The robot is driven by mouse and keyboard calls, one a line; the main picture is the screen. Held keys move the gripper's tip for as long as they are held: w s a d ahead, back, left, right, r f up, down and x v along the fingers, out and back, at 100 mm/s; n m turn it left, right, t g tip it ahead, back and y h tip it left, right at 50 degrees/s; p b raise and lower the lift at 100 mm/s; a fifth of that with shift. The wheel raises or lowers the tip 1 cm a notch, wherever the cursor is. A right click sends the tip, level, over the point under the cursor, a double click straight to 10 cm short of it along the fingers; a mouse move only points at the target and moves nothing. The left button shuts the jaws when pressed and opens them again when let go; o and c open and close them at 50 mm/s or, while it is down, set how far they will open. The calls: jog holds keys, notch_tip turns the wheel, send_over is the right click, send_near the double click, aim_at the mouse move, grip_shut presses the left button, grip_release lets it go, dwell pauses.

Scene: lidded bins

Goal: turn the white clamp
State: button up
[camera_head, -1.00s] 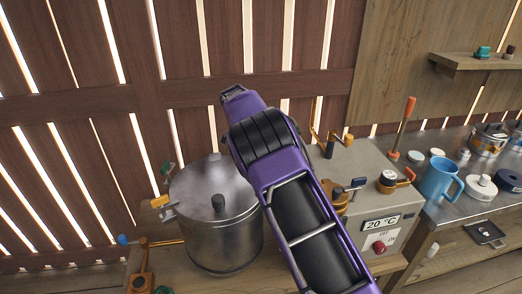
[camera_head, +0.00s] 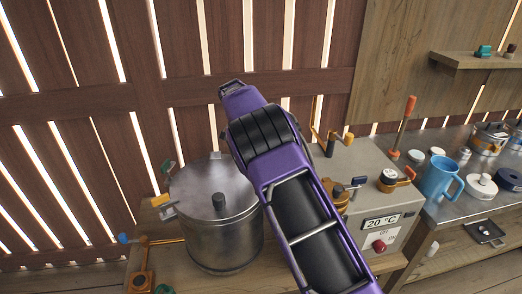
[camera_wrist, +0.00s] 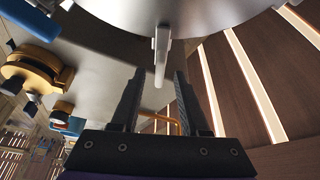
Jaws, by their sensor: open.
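The white clamp (camera_wrist: 162,50) shows in the wrist view as a pale, narrow lever hanging from the rim of the metal pot. The pot (camera_head: 213,240) is lidded and stands at centre left in the head view; its underside-up rim (camera_wrist: 205,20) fills the top of the wrist view. My gripper (camera_wrist: 158,82) is open, and the clamp's free end lies between its two dark fingertips in the picture. I cannot tell whether they touch. In the head view my purple arm hides my gripper and this clamp.
A grey box (camera_head: 355,160) with a 20 °C display and orange levers stands right of the pot. A slatted wall (camera_head: 90,105) is behind.

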jog(key=p+v, duration=0.1)
jog(key=v, duration=1.5)
jog(key=shift+s+a, duration=0.1)
